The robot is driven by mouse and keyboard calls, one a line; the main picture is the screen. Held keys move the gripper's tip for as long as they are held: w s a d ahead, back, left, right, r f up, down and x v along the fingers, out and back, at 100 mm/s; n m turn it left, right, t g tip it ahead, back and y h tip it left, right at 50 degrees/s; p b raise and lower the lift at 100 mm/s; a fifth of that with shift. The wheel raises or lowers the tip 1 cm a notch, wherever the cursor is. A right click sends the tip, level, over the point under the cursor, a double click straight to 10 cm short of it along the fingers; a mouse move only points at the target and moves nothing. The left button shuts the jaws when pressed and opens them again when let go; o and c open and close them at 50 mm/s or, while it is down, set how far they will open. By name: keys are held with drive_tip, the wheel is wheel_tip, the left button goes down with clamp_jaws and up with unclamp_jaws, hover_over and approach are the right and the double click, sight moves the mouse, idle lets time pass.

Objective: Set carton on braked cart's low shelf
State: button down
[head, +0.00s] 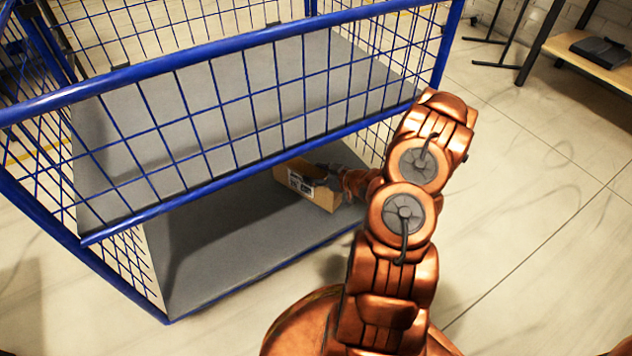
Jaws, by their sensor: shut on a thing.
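The braked cart is a blue wire-mesh cage cart with a grey upper shelf (240,105) and a grey low shelf (215,255). A small brown carton (318,196) with a white and black label is inside the cart, at the right part of the low shelf. My gripper (330,178) reaches in from the right below the upper shelf and is shut on the carton. The fingertips are small and partly hidden by the carton and my wrist. I cannot tell whether the carton's base touches the shelf. The cart's wheels and brakes are not visible.
The cart's blue front rail (250,165) and mesh run above the low opening, close over my forearm. The low shelf left of the carton is bare. A wooden table (590,62) with a dark flat item (600,50) stands at the top right. The floor at right is clear.

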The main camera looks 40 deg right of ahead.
wheel_tip(320, 180, down, 4)
drive_tip(key=shift+r+b, duration=0.2)
drive_tip(key=shift+b, duration=0.6)
drive_tip(key=shift+r, duration=0.15)
drive_tip(key=shift+c, duration=1.4)
unclamp_jaws()
drive_tip(key=shift+s+d+r, duration=0.1)
drive_tip(key=shift+s+d, duration=0.05)
drive_tip(key=shift+s, duration=0.05)
drive_tip(key=p+v, duration=0.3)
drive_tip(key=v, duration=0.8)
drive_tip(key=shift+s+p, duration=0.3)
drive_tip(key=shift+r, duration=0.1)
